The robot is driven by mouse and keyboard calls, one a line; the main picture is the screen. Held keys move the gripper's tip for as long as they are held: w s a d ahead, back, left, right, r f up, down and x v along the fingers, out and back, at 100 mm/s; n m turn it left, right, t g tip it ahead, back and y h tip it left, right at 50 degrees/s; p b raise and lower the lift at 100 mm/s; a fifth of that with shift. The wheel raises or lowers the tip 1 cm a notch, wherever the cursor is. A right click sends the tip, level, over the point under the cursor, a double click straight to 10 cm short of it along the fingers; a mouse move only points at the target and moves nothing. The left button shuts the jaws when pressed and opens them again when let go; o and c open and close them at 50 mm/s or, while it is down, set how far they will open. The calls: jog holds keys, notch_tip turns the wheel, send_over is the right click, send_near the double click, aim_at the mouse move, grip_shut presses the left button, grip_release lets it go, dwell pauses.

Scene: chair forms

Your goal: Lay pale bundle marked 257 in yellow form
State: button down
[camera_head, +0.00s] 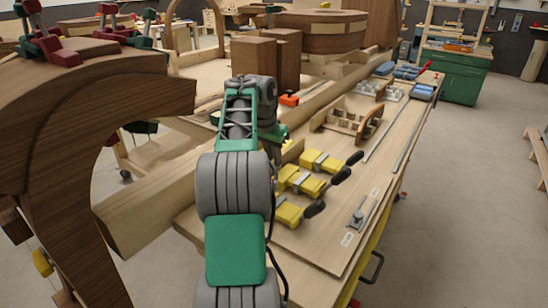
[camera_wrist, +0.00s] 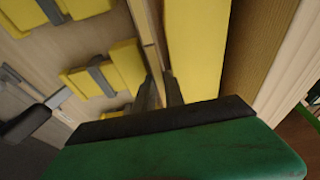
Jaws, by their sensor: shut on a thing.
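My gripper (camera_wrist: 160,82) is shut on a narrow pale wooden strip (camera_wrist: 149,32), seen edge-on between its dark fingers in the wrist view. This may be the pale bundle; no 257 mark can be read. A long, plain yellow surface (camera_wrist: 196,48) lies just right of the fingers. It may be part of the yellow form; I cannot tell whether the strip touches it. In the head view my gripper (camera_head: 276,142) is over the near left part of the bench, with its fingertips mostly hidden by my arm.
Several yellow clamps (camera_head: 302,181) with dark handles lie on the bench board (camera_head: 325,235), right of my gripper. A slotted wooden rack (camera_head: 345,122) stands beyond them. A large dark curved wooden piece (camera_head: 75,120) fills the left.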

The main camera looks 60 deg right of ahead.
jog(key=shift+f, duration=0.1)
jog(key=c, duration=1.3)
grip_release()
